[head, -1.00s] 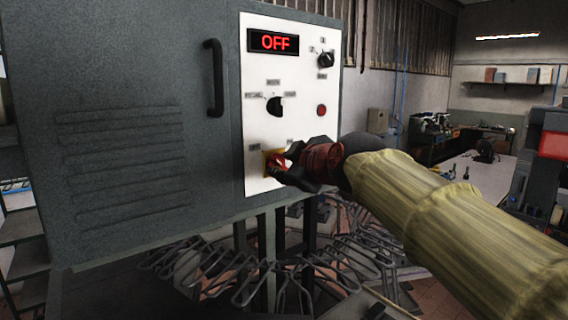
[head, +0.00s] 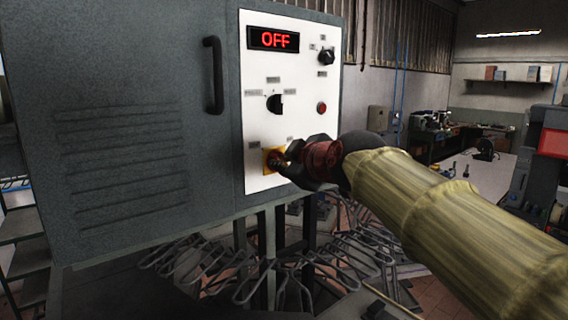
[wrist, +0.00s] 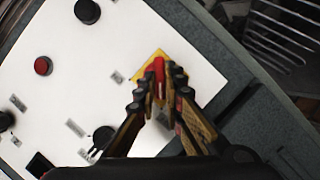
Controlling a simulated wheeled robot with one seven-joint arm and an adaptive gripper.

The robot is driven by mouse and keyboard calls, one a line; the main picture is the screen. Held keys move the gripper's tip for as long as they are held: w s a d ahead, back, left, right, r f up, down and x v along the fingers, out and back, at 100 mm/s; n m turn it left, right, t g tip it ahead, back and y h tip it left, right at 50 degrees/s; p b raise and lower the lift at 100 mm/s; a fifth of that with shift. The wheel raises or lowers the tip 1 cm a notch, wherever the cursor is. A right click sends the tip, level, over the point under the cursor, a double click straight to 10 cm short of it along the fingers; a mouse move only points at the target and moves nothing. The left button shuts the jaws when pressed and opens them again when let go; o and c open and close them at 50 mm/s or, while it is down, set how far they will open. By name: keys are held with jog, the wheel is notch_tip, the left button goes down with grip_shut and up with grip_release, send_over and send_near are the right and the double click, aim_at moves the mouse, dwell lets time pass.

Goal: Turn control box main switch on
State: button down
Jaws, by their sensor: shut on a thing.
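The control box (head: 130,110) is a grey cabinet with a white panel (head: 258,100). Its display (head: 273,40) reads OFF in red. The main switch is a red handle on a yellow plate (head: 268,167) low on the panel; the red handle (wrist: 157,68) shows best in the wrist view. My gripper (wrist: 164,85) is at the switch with its fingers on both sides of the red handle, shut on it. In the head view my gripper (head: 285,163) partly hides the switch.
Above the switch are a black selector (head: 274,103), a round red button (head: 322,107) and a black knob (head: 326,57). A black door handle (head: 213,76) sticks out to the left. Wire racks (head: 290,265) fill the space below the box.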

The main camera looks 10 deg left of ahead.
jog(key=shift+m, duration=0.3)
jog(key=m+g+y+b, duration=0.1)
jog(key=m+g+y, duration=0.1)
jog(key=m, duration=0.2)
jog(key=m+g+y+b, duration=0.1)
jog(key=m+g, duration=0.1)
jog(key=m, duration=0.1)
jog(key=w+d+m+g+y+b, duration=0.1)
jog(key=m+g+y, duration=0.1)
jog(key=m, duration=0.2)
jog(key=shift+m+y, duration=0.3)
dwell(0.6)
dwell(0.5)
jog(key=c, duration=2)
grip_release()
jog(key=shift+o, duration=0.5)
